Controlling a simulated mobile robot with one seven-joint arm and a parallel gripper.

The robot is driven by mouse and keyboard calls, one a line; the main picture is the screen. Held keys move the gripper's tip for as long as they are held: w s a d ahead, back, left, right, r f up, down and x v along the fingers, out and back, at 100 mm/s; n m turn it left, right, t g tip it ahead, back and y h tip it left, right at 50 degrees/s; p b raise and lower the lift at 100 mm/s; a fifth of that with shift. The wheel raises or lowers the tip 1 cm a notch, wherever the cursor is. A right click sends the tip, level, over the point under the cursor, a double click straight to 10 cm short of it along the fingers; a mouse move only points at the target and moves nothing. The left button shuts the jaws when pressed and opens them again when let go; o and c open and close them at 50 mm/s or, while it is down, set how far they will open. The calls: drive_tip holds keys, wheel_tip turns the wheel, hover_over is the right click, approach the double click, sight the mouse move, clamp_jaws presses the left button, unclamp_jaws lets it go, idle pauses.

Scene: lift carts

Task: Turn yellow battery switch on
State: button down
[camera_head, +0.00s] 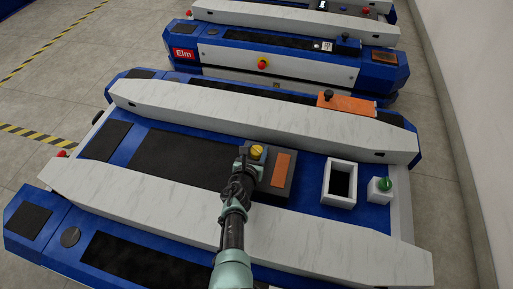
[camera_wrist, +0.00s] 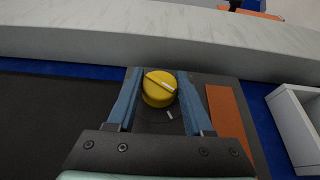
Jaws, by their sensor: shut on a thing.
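The yellow battery switch (camera_head: 256,151) is a round knob on a dark panel on the nearest blue cart (camera_head: 190,140). In the wrist view the knob (camera_wrist: 159,88) sits between the two blue fingers of my gripper (camera_wrist: 156,78), which is shut on it. A pale line crosses the knob's top, slanting from upper left to lower right. A small white mark (camera_wrist: 169,114) lies on the panel just below the knob. In the head view my gripper (camera_head: 253,160) partly hides the knob's near side.
An orange plate (camera_head: 282,168) lies right of the knob. An open white box (camera_head: 340,195) and a green button (camera_head: 385,184) stand further right. Long pale rails (camera_head: 240,112) run along both sides of the switch area. Another cart (camera_head: 290,65) stands behind; a wall is at right.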

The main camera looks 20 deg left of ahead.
drive_tip(key=m+h, duration=0.1)
drive_tip(key=m+h+b, duration=0.1)
drive_tip(key=h+b, duration=0.1)
drive_tip(key=shift+a+f+m, duration=0.15)
drive_tip(key=shift+f+m, duration=0.1)
drive_tip(key=shift+m, duration=0.15)
drive_tip(key=m+h+b, duration=0.1)
drive_tip(key=m+g+h+b, duration=0.1)
drive_tip(key=b, duration=0.1)
drive_tip(key=shift+r+h, duration=0.15)
drive_tip(key=shift+h, duration=0.25)
drive_tip(key=shift+r+m+h+b, duration=0.15)
drive_tip(key=shift+m+h+b, duration=0.15)
drive_tip(key=shift+m+b, duration=0.25)
drive_tip(key=shift+c, duration=1.4)
unclamp_jaws()
